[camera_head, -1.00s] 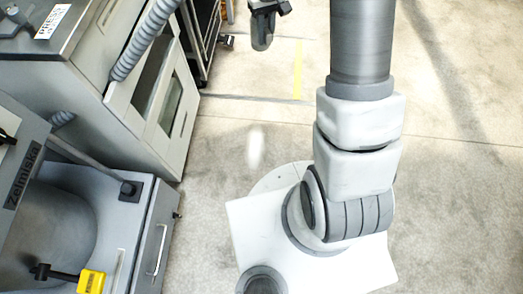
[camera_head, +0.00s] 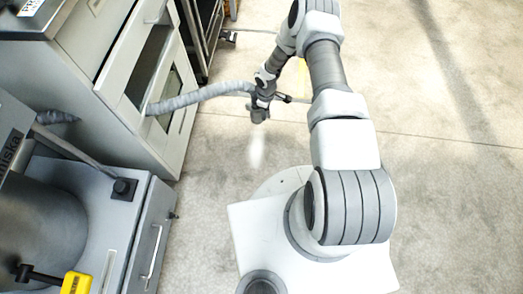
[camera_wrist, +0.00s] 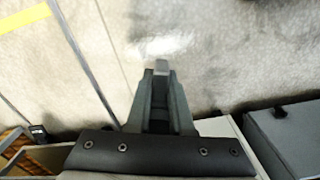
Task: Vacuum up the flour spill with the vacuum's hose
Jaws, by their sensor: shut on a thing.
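The flour spill (camera_head: 256,150) is a small, soft-edged white patch on the concrete floor, in the middle of the head view. In the wrist view it is a bright patch (camera_wrist: 165,45) just beyond the fingertips. The vacuum's grey ribbed hose (camera_head: 200,97) stretches from the cabinet side to my gripper (camera_head: 260,114). My gripper is shut on the hose's end and points down, above and just behind the spill. The wrist view shows the fingers (camera_wrist: 160,95) close together around a narrow grey piece. Whether its tip touches the floor I cannot tell.
A grey cabinet (camera_head: 118,60) with drawers stands at the left, with a dark rack (camera_head: 203,30) behind it. A grey machine (camera_head: 100,210) with a yellow-ended handle (camera_head: 76,283) is at lower left. The floor on the right is clear.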

